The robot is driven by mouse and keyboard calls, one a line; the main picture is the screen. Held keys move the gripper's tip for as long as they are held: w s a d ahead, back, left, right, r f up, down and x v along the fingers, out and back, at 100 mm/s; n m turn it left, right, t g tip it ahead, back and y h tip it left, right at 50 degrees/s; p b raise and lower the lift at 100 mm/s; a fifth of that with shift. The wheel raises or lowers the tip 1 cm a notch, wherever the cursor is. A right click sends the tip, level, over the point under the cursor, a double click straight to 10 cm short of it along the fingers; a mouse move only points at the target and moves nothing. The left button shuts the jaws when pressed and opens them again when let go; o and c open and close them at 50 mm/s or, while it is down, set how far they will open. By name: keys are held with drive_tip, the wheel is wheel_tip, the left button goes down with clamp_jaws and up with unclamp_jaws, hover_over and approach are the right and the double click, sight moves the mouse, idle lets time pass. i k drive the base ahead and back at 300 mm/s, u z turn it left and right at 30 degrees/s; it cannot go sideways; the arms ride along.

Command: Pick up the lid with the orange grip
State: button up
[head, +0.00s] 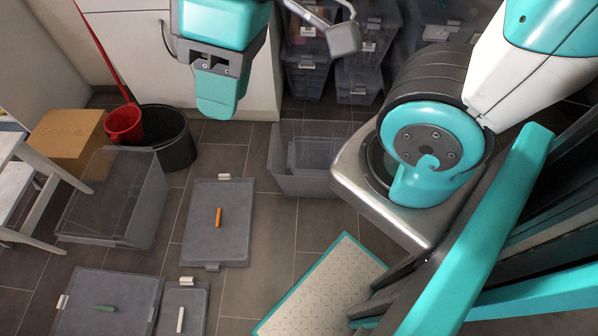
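The lid with the orange grip (237,240) is a grey rectangular lid lying flat on the tiled floor, left of the picture's middle. Its orange grip (218,217) is a short upright bar near its centre, and pale clips show at its edges. My gripper (218,98) hangs above and beyond this lid in the picture, clear of it, with teal finger parts pointing down. I see the fingers from one side, so I cannot tell whether they are apart. Nothing held shows at the fingertips.
A lid with a green grip (125,290) and a smaller lid with a white grip (190,298) lie nearer. A grey bin (130,205) stands left, another bin (300,180) right. A cardboard box (68,140), black tub (170,150) and red bucket (122,122) stand behind.

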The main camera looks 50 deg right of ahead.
sight(218, 229)
drive_tip(key=u, duration=0.5)
drive_tip(key=k, duration=1.05)
drive_tip(key=z, duration=0.1)
drive_tip(key=i, duration=1.65)
drive_tip(key=u, duration=0.8)
